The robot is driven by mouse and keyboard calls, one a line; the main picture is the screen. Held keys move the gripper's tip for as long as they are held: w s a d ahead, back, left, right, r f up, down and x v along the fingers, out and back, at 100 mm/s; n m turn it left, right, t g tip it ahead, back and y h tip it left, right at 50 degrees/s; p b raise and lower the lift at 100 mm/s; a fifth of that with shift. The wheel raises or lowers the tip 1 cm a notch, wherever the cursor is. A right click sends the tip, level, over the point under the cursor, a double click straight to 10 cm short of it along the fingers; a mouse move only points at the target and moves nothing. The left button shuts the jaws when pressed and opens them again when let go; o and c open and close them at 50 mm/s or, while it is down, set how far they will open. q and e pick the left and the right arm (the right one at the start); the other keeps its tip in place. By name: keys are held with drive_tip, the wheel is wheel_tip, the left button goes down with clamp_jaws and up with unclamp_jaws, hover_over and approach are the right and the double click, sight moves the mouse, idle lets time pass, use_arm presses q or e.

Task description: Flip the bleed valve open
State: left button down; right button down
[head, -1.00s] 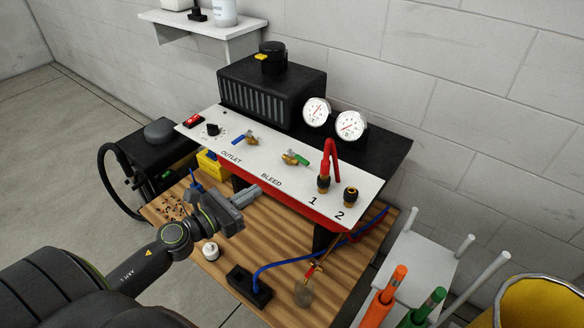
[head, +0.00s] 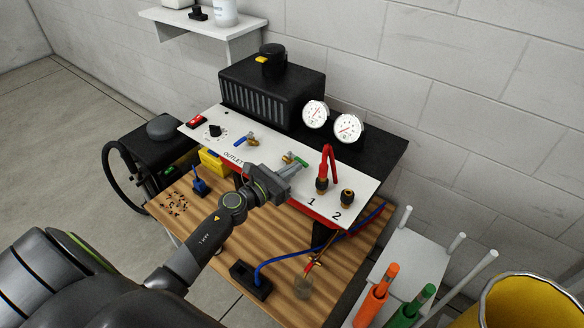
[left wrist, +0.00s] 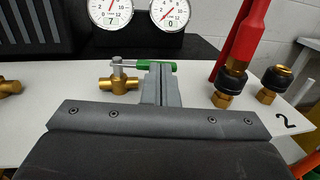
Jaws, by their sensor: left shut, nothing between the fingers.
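The bleed valve is a brass valve with a green lever (head: 299,160) on the sloped white panel (head: 350,212). In the left wrist view its brass body (left wrist: 118,84) sits left of my fingers, and the green lever (left wrist: 146,65) points right, crossing just beyond the fingertips. My left gripper (head: 297,165) is shut and empty, its tips at the lever. In the left wrist view the shut fingers (left wrist: 161,78) overlap part of the lever; I cannot tell whether they touch it. The gripper hides the BLEED label and part of the valve. My right gripper is out of view.
The blue-handled outlet valve (head: 248,140) is to the left on the panel. A red clamp-like part (head: 328,165) stands on port 1, right of my gripper, beside brass port 2 (head: 347,198). Two gauges (head: 331,121) stand behind. The wooden tabletop (head: 206,240) lies below.

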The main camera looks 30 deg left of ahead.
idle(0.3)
use_arm(q)
drive_tip(key=shift+w+d+r+n+y+p, duration=0.2)
drive_tip(key=shift+w+d+n+y+p, duration=0.2)
drive_tip(key=shift+w+n+y+p, duration=0.4)
drive_tip(key=shift+s+t, duration=0.25)
drive_tip(key=shift+t, duration=0.05)
drive_tip(key=shift+r, duration=0.1)
